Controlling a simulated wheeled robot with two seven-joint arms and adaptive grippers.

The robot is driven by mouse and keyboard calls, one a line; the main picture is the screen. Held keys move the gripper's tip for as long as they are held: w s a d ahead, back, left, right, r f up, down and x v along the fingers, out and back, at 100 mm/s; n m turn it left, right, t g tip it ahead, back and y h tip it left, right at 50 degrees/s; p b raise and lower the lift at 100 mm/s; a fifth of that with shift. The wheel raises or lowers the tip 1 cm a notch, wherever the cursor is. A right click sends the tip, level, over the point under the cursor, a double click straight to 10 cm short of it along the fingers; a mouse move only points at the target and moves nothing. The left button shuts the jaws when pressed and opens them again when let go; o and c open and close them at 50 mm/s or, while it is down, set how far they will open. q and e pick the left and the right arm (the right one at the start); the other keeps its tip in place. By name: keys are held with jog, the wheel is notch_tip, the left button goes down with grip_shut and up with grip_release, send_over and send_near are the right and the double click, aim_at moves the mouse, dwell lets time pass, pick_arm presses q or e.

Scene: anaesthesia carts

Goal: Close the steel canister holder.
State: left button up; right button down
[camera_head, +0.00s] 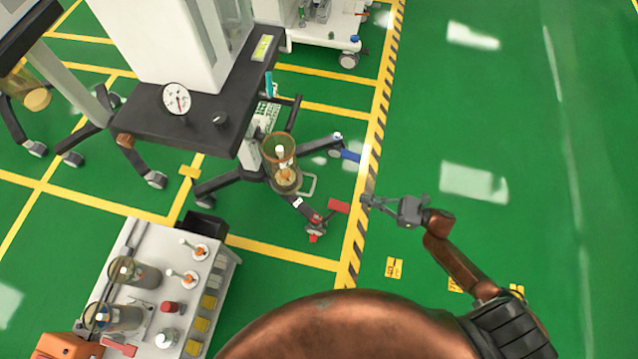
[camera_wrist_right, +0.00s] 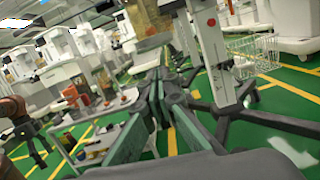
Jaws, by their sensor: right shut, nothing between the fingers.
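A clear amber-tinted canister (camera_head: 281,150) stands at the side of the dark-topped anaesthesia cart, above its base legs. A bent steel bar (camera_head: 309,186) sticks out beside its lower right; I take this as part of the steel canister holder, and cannot tell how far open it stands. The canister also shows at the top of the right wrist view (camera_wrist_right: 148,18). My right gripper (camera_head: 368,200) is shut and empty, to the right of the canister and bar and apart from them. Its closed fingers also show in the right wrist view (camera_wrist_right: 160,78). My left gripper is not in view.
The cart's dark top (camera_head: 150,112) carries a round gauge. A small table (camera_head: 215,282) with jars and bottles stands at the lower left. The cart's legs spread near the floor. Open green floor (camera_head: 490,110) lies to the right of the striped line.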

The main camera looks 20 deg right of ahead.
pick_arm(q)
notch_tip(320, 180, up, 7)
jog(key=b, duration=0.2)
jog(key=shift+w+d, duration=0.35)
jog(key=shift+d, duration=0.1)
pick_arm(e)
jog(key=w+a+r, duration=0.1)
jog(key=w+a, duration=0.2)
jog(key=a, duration=0.3)
jog(key=w+a+r+n, duration=0.1)
jog(key=w+a+r, duration=0.1)
jog(key=w+a, duration=0.2)
jog(key=shift+a+g+y, duration=0.3)
jog(key=shift+a, duration=0.8)
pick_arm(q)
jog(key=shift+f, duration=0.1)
pick_arm(e)
jog(key=shift+w+a, duration=0.1)
jog(key=shift+w, duration=0.05)
